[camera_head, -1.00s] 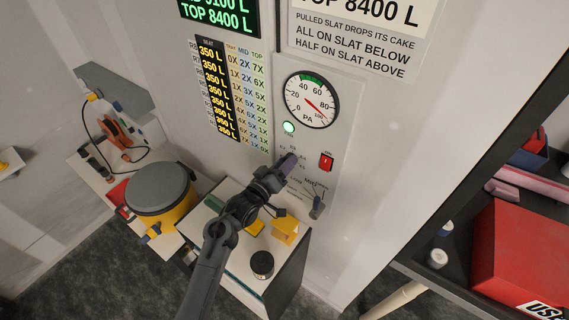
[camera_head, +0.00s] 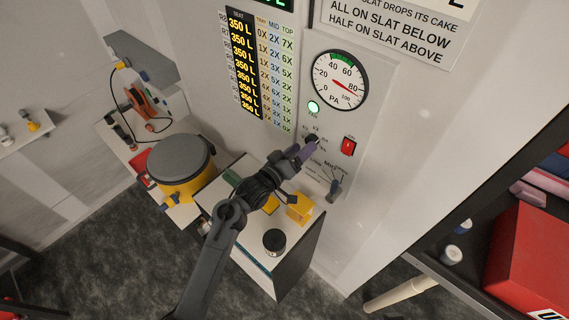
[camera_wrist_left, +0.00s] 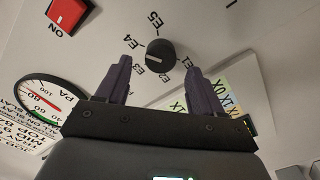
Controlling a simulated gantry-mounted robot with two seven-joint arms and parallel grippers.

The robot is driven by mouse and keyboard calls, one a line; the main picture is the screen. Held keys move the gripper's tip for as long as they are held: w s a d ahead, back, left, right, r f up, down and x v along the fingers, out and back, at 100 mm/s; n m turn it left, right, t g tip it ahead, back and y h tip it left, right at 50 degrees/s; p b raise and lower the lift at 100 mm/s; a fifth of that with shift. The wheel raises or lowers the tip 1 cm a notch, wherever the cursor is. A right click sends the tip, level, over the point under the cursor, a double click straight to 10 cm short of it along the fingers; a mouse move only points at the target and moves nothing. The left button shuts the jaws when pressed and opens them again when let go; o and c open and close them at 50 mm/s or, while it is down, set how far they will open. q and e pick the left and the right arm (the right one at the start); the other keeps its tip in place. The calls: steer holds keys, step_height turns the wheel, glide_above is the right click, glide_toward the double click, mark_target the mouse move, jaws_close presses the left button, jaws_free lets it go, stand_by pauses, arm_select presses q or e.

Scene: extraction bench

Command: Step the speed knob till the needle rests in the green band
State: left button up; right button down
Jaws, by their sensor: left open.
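The black speed knob (camera_wrist_left: 160,52) sits between the spread fingers of my open left gripper (camera_wrist_left: 158,78) in the left wrist view, with a gap on each side. Marks E1 to E5 ring it. Its white line points left, roughly toward E3. In the head view my left gripper (camera_head: 306,150) is at the panel and partly covers the knob (camera_head: 311,139). The round PA gauge (camera_head: 338,80) is above, with a green band along its top. Its red needle points lower right, around 80 to 100, outside the band. My right gripper is not in view.
A red ON switch (camera_head: 348,146) and a grey lever (camera_head: 334,190) are close to the knob. A green lamp (camera_head: 313,107) is lit. A yellow drum (camera_head: 182,180) stands left.

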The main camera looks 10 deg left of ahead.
arm_select(q)
steer(key=b+v, duration=0.1)
steer(key=v, duration=0.7)
steer(key=shift+s, duration=0.1)
steer(key=s+a+f+n+g+y+p, duration=0.1)
steer(key=s+a+f+g+y+p, duration=0.1)
steer(key=s+f, duration=0.45)
steer(key=s+a+f+g+y+p, duration=0.1)
steer(key=s+a+f+y+p, duration=0.2)
steer(key=s, duration=0.6)
steer(key=s+a+r+m+g+y, duration=0.1)
steer(key=s+a+g, duration=0.3)
steer(key=s, duration=0.5)
steer(key=s+a+r+m+g+y+p, duration=0.1)
steer(key=s+a+m+g+y, duration=0.2)
steer(key=s+a, duration=0.3)
steer(key=s+g+y, duration=0.1)
steer(key=s, duration=0.2)
steer(key=shift+s+a, duration=0.15)
steer(key=shift+s, duration=0.25)
